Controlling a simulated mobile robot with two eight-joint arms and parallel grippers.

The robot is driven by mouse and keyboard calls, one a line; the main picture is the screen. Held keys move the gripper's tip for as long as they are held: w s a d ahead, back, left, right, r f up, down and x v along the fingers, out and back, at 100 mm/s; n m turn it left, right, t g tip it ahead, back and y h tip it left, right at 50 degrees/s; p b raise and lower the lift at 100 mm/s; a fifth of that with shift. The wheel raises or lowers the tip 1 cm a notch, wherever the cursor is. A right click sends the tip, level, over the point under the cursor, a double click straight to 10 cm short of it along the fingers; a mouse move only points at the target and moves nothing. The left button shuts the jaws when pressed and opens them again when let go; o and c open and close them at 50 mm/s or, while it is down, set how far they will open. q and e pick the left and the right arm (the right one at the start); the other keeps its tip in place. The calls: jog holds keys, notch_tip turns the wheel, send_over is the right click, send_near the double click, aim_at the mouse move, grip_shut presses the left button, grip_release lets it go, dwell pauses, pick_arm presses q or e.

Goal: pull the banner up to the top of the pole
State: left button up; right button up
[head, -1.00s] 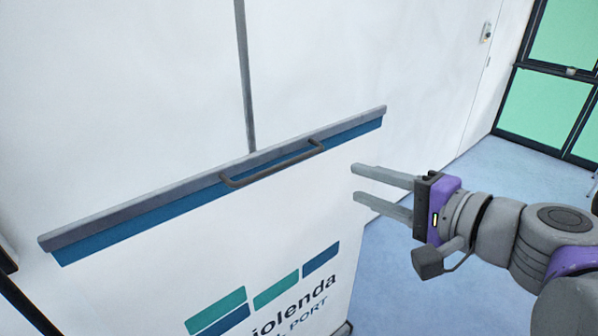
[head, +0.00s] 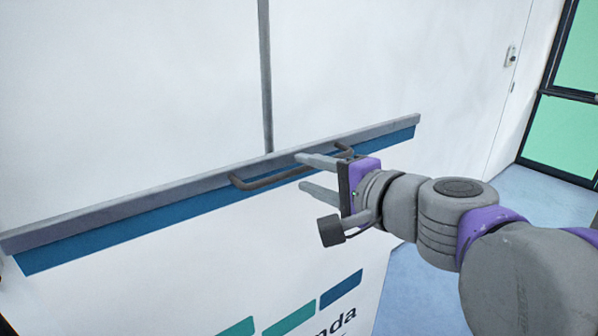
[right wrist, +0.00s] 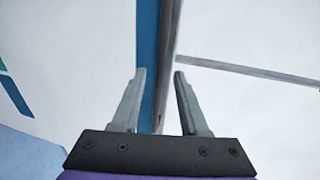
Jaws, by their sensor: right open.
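The white banner (head: 170,275) has a blue band (head: 130,225) and teal and blue logo blocks. A grey top bar (head: 110,207) carries a dark curved handle (head: 262,184). The thin grey pole (head: 266,75) rises above the bar on the white wall. My right gripper (head: 299,172) is open at the handle's right half, one finger above and one below it, and overlaps it in the head view. In the right wrist view, the open fingers (right wrist: 160,72) lie either side of the bar (right wrist: 171,40) and blue band; contact cannot be told. My left gripper is out of view.
A white wall (head: 430,60) stands behind the banner. Blue floor (head: 520,205) is open at the right, with a dark-framed green glass door (head: 560,130) beyond. A small wall fitting (head: 511,55) is near the door.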

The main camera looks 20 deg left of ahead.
aim_at(300, 172)
jog(key=shift+x, duration=1.75)
grip_shut()
